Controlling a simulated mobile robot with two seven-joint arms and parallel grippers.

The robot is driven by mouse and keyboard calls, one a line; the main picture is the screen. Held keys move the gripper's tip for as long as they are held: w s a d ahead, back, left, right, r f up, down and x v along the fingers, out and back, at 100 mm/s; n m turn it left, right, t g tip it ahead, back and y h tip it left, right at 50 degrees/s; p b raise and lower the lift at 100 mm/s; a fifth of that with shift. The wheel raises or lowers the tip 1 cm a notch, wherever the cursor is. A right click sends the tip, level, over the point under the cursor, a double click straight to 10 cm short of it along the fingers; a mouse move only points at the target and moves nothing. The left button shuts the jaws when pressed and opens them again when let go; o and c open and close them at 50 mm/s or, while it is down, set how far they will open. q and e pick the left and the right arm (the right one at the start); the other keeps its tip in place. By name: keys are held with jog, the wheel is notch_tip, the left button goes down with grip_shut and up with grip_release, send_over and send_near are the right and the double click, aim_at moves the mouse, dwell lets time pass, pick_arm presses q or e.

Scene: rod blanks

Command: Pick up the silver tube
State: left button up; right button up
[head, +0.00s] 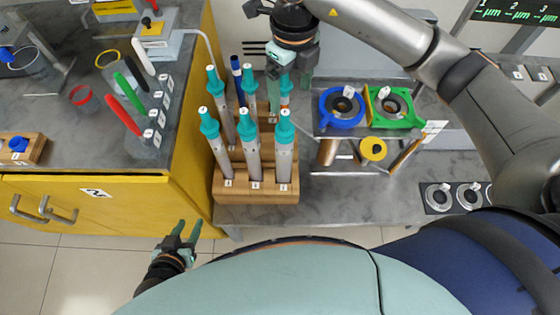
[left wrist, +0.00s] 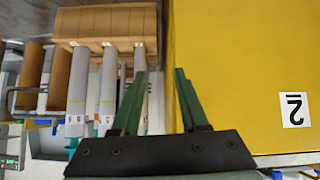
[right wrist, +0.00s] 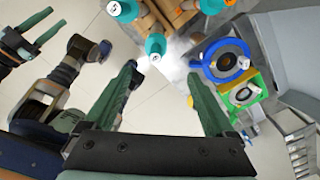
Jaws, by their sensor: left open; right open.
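Several silver-grey tubes with teal caps stand in a wooden rack (head: 255,196). The front row holds a left tube (head: 220,155), a middle tube (head: 252,158) and a right tube (head: 284,158). Behind them are more capped tubes and a blue one (head: 237,78). I cannot tell which one tube is meant. My right gripper (head: 289,80) is open over the rack's back right, near a teal-capped tube (head: 286,92); contact is unclear. The right wrist view shows teal caps (right wrist: 155,45) beyond its spread fingers (right wrist: 165,85). My left gripper (head: 186,228) is open and empty, in front of the yellow cabinet.
A blue ring fixture (head: 342,108) and a green one (head: 394,108) stand on a shelf right of the rack. The yellow cabinet (head: 130,205) is on the left, with coloured handles and bowls on its grey top. Floor (head: 70,270) shows in front.

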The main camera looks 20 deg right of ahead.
aim_at(285, 125)
notch_tip(285, 125, down, 6)
jog(key=shift+s+a+f, duration=0.1)
jog(key=shift+f, duration=0.05)
jog(key=shift+w+a+f, duration=0.1)
jog(key=shift+a+f, duration=0.1)
jog(key=shift+f, duration=1.15)
jog(key=shift+w+a+f, duration=0.1)
jog(key=shift+a+f, duration=0.1)
jog(key=shift+f, duration=1.15)
jog(key=shift+c, duration=0.3)
grip_shut()
